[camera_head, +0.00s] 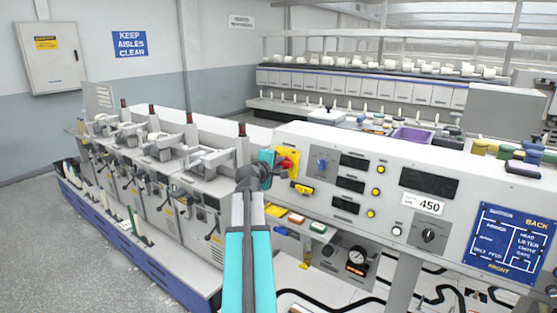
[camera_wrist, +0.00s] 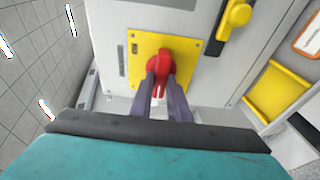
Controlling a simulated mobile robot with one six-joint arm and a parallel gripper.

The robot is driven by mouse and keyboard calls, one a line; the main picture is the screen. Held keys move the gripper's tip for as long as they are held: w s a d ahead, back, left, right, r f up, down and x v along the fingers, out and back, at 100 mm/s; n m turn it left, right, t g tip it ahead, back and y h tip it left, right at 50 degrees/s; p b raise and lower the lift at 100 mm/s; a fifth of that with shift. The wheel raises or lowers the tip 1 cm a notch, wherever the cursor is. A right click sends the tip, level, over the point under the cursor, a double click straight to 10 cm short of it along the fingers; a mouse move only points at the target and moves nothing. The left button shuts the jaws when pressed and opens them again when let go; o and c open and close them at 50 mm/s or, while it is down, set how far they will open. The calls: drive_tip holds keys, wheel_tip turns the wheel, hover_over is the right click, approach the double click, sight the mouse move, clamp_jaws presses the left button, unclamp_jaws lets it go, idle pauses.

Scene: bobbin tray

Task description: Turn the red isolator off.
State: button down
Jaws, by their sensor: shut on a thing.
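The red isolator (camera_wrist: 163,62) is a red rotary handle on a square yellow plate (camera_wrist: 138,62), fixed to the pale panel. In the wrist view its grip points down the picture, between my gripper's two dark fingers. My gripper (camera_wrist: 163,88) is shut on the red handle, one finger on each side. In the head view the red isolator (camera_head: 285,164) shows at the left end of the control panel, partly hidden behind my gripper (camera_head: 277,168). The arm reaches up to it from below.
A yellow handle (camera_wrist: 236,14) sits beside the isolator; it also shows in the head view (camera_head: 302,189). The control panel (camera_head: 330,143) carries a blue knob, dark displays and yellow buttons. A row of winding heads (camera_head: 160,147) stands left. A yellow bin (camera_wrist: 280,92) is at right.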

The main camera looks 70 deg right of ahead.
drive_tip(key=shift+f, duration=0.1)
idle(0.4)
drive_tip(key=c, duration=1.7)
unclamp_jaws()
drive_tip(key=shift+a, duration=0.15)
drive_tip(key=b+v, duration=0.4)
drive_tip(key=v, duration=0.9)
drive_tip(key=shift+a+r, duration=0.2)
drive_tip(key=shift+r, duration=0.05)
